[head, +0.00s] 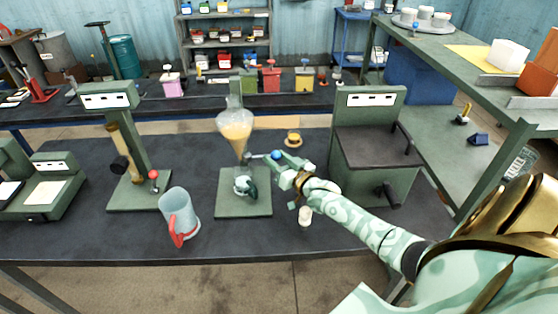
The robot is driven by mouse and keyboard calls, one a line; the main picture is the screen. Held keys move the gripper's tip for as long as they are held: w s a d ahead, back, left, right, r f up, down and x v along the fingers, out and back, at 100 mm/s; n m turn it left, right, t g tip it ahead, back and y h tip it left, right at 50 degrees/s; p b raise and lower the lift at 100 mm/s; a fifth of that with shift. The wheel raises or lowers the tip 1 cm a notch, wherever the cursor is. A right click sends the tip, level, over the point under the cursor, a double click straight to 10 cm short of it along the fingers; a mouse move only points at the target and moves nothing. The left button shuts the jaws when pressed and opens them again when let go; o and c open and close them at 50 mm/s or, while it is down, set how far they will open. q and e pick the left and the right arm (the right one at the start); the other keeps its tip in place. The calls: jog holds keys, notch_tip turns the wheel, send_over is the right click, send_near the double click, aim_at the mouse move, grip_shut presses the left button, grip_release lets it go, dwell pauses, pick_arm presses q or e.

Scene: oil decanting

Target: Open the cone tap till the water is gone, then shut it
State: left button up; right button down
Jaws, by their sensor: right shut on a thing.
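A clear glass cone (236,128) with cloudy yellow-orange liquid hangs on a green stand (243,206) in the middle of the table. Its narrow lower end points down. The tap's blue knob (276,155) sticks out to the right near the bottom of the cone. My right gripper (281,162) is at this knob and shut on the tap handle; the fingers partly hide the handle. I cannot tell how far the tap is turned. A small glass and dark green vessel (245,186) is on the stand's base below the cone. My left gripper is not in view.
A pale blue jug (178,215) with a red handle stands left of the stand. A green press-like stand (128,150) is farther left. A green box-like machine (372,150) stands to the right. A white-topped small item (305,215) is below my right forearm.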

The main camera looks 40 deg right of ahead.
aim_at(276, 158)
jog(key=shift+w+d+r, duration=0.3)
jog(key=shift+d+r, duration=0.15)
jog(key=shift+r, duration=0.25)
jog(key=c, duration=1.1)
grip_release()
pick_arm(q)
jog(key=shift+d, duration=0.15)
pick_arm(e)
jog(key=shift+w+d, duration=0.1)
jog(key=shift+d, duration=0.05)
jog(key=r, duration=0.1)
jog(key=a+r+p, duration=0.1)
jog(key=r+p, duration=0.1)
jog(key=shift+s+a+r, duration=0.2)
jog(key=shift+s+r, duration=0.05)
jog(key=shift+r, duration=0.05)
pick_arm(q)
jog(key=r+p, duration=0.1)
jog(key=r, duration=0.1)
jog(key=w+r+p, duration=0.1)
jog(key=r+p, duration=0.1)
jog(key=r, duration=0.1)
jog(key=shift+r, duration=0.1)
pick_arm(e)
jog(key=s+a+r, duration=0.7)
jog(key=s+r, duration=0.1)
jog(key=s, duration=0.3)
jog(key=shift+a, duration=0.4)
